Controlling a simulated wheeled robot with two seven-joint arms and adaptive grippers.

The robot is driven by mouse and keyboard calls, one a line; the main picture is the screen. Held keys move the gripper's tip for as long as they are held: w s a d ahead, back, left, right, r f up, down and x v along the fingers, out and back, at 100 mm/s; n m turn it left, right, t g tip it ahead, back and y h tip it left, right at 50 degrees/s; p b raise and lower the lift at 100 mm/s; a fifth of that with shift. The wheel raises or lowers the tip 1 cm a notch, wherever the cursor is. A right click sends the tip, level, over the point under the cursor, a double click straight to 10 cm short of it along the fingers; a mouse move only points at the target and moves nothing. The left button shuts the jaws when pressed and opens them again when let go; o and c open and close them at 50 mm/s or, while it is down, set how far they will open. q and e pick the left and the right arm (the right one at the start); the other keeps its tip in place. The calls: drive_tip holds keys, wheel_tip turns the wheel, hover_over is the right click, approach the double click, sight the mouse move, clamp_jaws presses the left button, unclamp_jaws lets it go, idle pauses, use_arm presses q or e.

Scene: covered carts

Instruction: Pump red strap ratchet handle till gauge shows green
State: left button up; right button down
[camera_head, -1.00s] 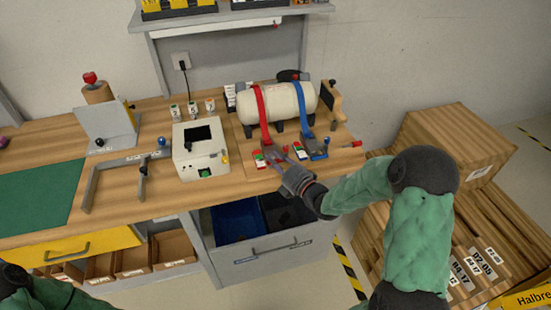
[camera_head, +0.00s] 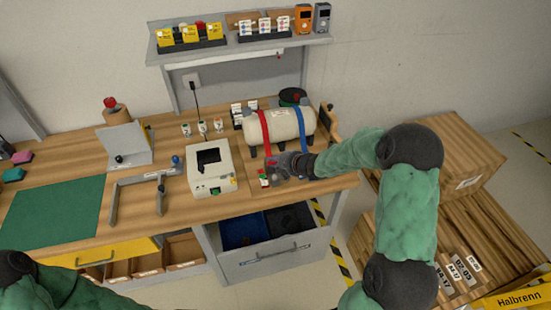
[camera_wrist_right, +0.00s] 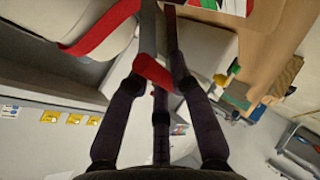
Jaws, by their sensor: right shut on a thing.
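The white tank (camera_head: 281,126) lies on the bench with a red strap (camera_head: 265,133) and a blue strap (camera_head: 301,122) over it. The red strap ratchet (camera_head: 272,167) is at the bench front, partly covered by my right gripper (camera_head: 284,164). My right gripper is shut on the red handle, whose red part (camera_wrist_right: 153,72) shows between the fingers in the wrist view. A small red, white and green gauge (camera_head: 264,178) sits beside the ratchet; its reading is too small to tell. My arm hides the blue ratchet. My left gripper is out of view; only its arm shows at lower left.
A white boxy device (camera_head: 212,176) and a grey bracket (camera_head: 137,187) stand left of the ratchets. A shelf (camera_head: 238,55) hangs above. An open drawer (camera_head: 275,255) juts out below the bench. Wooden boxes (camera_head: 440,165) stand at the right.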

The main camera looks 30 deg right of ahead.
drive_tip(key=shift+w+d+r+p, duration=0.2)
drive_tip(key=shift+w+r+p, duration=0.25)
drive_tip(key=shift+w+p, duration=0.15)
drive_tip(key=shift+w+d+r+p, duration=0.2)
drive_tip(key=shift+w+r+p, duration=0.25)
drive_tip(key=shift+w, duration=0.25)
drive_tip(key=c, duration=1.3)
unclamp_jaws()
drive_tip(key=shift+c, duration=0.2)
drive_tip(key=shift+f, duration=0.15)
drive_tip(key=v, duration=1.2)
drive_tip(key=shift+a, duration=0.1)
